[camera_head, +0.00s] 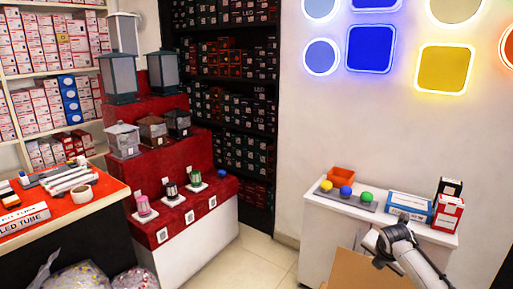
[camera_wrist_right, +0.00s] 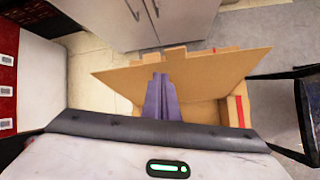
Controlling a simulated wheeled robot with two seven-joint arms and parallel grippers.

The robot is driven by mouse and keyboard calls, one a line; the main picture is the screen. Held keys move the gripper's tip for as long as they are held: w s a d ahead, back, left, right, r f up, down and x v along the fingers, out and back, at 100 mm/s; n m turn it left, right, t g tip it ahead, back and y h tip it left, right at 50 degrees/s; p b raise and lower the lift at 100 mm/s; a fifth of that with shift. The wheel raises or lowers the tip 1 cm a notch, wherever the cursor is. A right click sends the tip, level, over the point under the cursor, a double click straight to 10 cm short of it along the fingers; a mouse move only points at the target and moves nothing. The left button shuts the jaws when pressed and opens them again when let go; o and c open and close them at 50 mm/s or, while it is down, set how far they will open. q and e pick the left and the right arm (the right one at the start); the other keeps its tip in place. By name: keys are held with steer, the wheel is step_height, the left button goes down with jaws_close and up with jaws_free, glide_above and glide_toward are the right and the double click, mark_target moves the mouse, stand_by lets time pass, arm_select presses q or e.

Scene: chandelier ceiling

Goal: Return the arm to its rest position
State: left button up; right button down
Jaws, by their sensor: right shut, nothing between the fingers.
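My right arm comes in from the lower right in the head view, with the right gripper (camera_head: 404,218) near the front of the white counter. In the right wrist view the right gripper's two fingers (camera_wrist_right: 160,80) lie side by side, shut and empty. They show over an open cardboard box (camera_wrist_right: 205,75), which also appears below the arm in the head view (camera_head: 362,271). Whether the fingers touch the box cannot be told. My left gripper is not in view.
The white counter (camera_head: 322,208) holds an orange tray (camera_head: 341,175), coloured domes on a grey board, a blue-white box (camera_head: 409,206) and red-black boxes (camera_head: 447,211). A stepped red display (camera_head: 163,227) with lanterns stands left. Pale floor (camera_head: 255,256) lies open between.

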steer(key=s+a+f+m+t+y, duration=0.1)
steer(key=s+a+f+m+y, duration=0.2)
steer(key=s+a+f+m, duration=0.95)
steer(key=s+a+m, duration=0.3)
steer(key=s, duration=0.6)
steer(key=s+a+m+t+y, duration=0.1)
steer(key=s+a+m, duration=0.2)
steer(key=s, duration=0.7)
steer(key=s+a+m+y, duration=0.1)
steer(key=s+a+m, duration=0.2)
steer(key=s, duration=0.6)
steer(key=shift+s+a+f+m+t, duration=0.3)
steer(key=shift+a+f+m+t, duration=0.1)
steer(key=shift+m, duration=0.55)
steer(key=shift+d, duration=0.1)
